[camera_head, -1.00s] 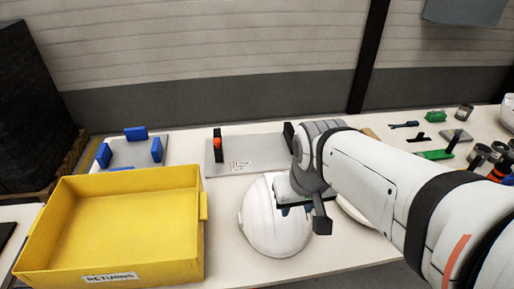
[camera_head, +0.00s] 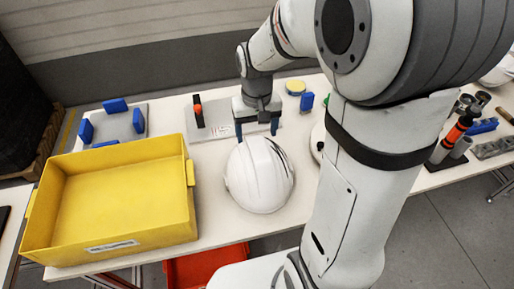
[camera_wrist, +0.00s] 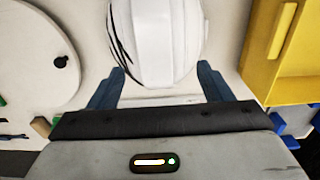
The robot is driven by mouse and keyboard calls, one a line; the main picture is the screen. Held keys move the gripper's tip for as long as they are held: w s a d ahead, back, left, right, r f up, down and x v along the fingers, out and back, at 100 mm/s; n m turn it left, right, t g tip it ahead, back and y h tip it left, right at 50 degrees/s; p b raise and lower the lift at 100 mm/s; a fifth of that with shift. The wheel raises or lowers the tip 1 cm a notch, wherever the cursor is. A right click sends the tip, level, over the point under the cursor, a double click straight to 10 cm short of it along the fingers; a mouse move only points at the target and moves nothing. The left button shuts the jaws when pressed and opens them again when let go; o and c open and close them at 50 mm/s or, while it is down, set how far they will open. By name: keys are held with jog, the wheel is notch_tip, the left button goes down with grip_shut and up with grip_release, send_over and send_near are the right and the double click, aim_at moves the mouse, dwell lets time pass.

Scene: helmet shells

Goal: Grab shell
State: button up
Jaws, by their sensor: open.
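A white helmet shell (camera_head: 260,177) with dark stripes on its right side sits dome-up on the table, right of the yellow bin. My gripper (camera_head: 257,130) points down at the shell's far edge, with its blue fingers spread. In the wrist view, the shell (camera_wrist: 158,40) lies ahead of and partly between the two fingertips (camera_wrist: 160,72), with a gap to each finger. The gripper is open and holds nothing. I cannot tell whether a finger touches the shell.
A yellow bin (camera_head: 190,215) stands close left of the shell. Behind are a grey plate with blue blocks (camera_head: 115,106) and a fixture plate with an orange-tipped post (camera_head: 197,112). A red bin (camera_head: 205,268) is below the table. Tools (camera_head: 458,128) crowd the right.

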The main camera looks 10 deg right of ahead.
aim_at(259, 148)
jog(key=shift+w+d+f+p, duration=0.15)
jog(key=shift+f, duration=1.05)
jog(key=shift+w+d+f+p, duration=0.1)
jog(key=shift+f+p, duration=0.1)
jog(key=shift+f, duration=0.95)
jog(key=shift+w+d+f+p, duration=0.15)
jog(key=shift+f, duration=1.05)
jog(key=shift+c, duration=0.5)
grip_shut()
